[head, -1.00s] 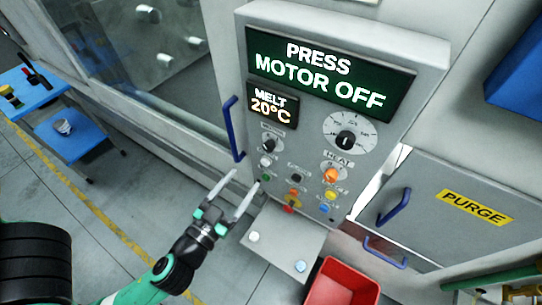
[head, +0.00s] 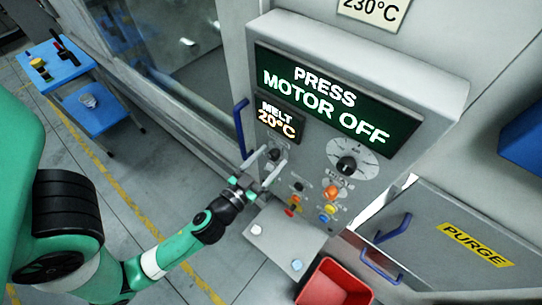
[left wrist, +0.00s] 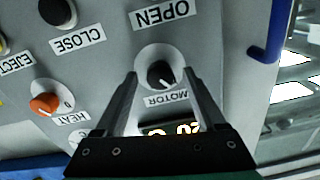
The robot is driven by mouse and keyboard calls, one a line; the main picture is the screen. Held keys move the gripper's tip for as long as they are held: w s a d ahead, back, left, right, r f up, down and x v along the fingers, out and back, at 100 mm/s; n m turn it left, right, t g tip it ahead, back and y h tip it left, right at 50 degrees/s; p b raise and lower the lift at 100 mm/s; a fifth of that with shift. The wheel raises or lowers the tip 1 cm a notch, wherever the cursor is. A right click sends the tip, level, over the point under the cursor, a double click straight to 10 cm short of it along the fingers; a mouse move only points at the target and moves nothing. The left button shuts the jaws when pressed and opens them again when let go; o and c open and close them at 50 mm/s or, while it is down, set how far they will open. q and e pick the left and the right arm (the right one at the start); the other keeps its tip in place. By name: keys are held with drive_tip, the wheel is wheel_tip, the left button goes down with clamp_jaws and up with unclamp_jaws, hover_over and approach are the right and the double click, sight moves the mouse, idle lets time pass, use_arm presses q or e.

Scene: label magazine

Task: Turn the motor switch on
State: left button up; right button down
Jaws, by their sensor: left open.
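The motor switch is a black rotary knob on a pale round plate, labelled MOTOR; it shows clearly in the left wrist view (left wrist: 160,73). In the head view my left fingers partly cover it (head: 274,154). The large display (head: 335,100) reads PRESS MOTOR OFF. My left gripper (head: 275,157) is open in front of the panel, its fingers pointing at the knob. In the left wrist view its fingertips (left wrist: 160,76) are one on each side of the knob; I cannot tell whether they touch it. My right gripper is not in view.
An orange HEAT knob (left wrist: 45,104) and several buttons sit near the switch. A blue handle (head: 241,128) stands left of the panel. A grey shelf (head: 283,238) juts out below, above a red bin (head: 335,284). The PURGE cover (head: 440,235) is at right.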

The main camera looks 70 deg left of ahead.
use_arm(q)
clamp_jaws()
drive_tip(key=shift+m, duration=1.5)
drive_tip(key=m, duration=0.3)
drive_tip(key=shift+m, duration=0.3)
drive_tip(key=m, duration=0.3)
drive_tip(key=shift+m, duration=0.3)
drive_tip(key=shift+f+m, duration=0.1)
drive_tip(key=shift+m, duration=1.9)
